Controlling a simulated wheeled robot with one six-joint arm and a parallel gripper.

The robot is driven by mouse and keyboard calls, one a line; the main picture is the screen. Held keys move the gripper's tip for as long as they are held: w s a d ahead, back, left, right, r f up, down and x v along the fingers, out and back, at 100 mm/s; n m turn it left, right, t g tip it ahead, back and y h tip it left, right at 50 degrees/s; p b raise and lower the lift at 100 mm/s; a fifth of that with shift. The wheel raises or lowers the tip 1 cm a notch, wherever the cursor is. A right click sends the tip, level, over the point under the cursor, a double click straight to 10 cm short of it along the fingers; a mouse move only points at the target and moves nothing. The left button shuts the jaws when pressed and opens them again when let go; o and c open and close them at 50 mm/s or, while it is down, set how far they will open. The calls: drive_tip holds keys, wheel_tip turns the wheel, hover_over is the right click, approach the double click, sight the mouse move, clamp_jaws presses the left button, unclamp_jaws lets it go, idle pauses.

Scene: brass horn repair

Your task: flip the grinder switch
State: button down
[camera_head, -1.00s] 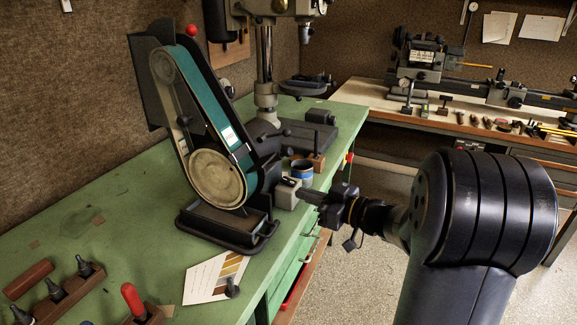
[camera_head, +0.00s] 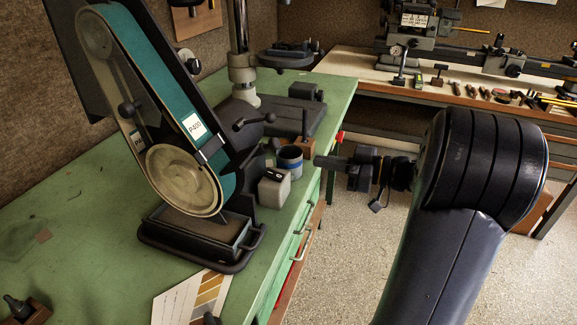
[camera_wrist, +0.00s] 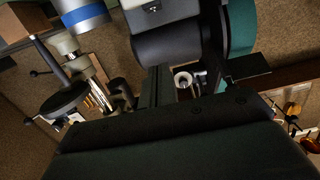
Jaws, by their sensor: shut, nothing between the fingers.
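The belt grinder (camera_head: 178,178), with its teal belt and round wheel, stands on the green bench. Its pale grey switch box (camera_head: 274,190) sits at its right front, near the bench edge, with a small dark switch (camera_head: 273,174) on top. The box also shows at the top of the wrist view (camera_wrist: 163,17); which way the switch is set is too small to tell. My gripper (camera_head: 318,161) is shut and empty, to the right of the box and apart from it, beyond the bench edge. Its dark fingers point up in the wrist view (camera_wrist: 158,82).
A blue-banded cup (camera_head: 290,163) stands just behind the switch box, with a wooden block near it. A drill press base (camera_head: 300,117) is farther back. A second bench (camera_head: 380,93) with a lathe and tools is behind.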

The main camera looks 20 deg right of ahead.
hover_over(282, 175)
drive_tip(key=shift+s+d+f, duration=0.2)
drive_tip(key=shift+f, duration=0.05)
wheel_tip(282, 175, down, 3)
drive_tip(key=shift+w+r, duration=0.1)
drive_tip(key=shift+w, duration=0.05)
drive_tip(key=shift+a+f+b, duration=0.2)
drive_tip(key=shift+f+b, duration=0.1)
drive_tip(key=shift+f, duration=0.3)
drive_tip(key=shift+r+p, duration=0.15)
drive_tip(key=shift+p, duration=0.2)
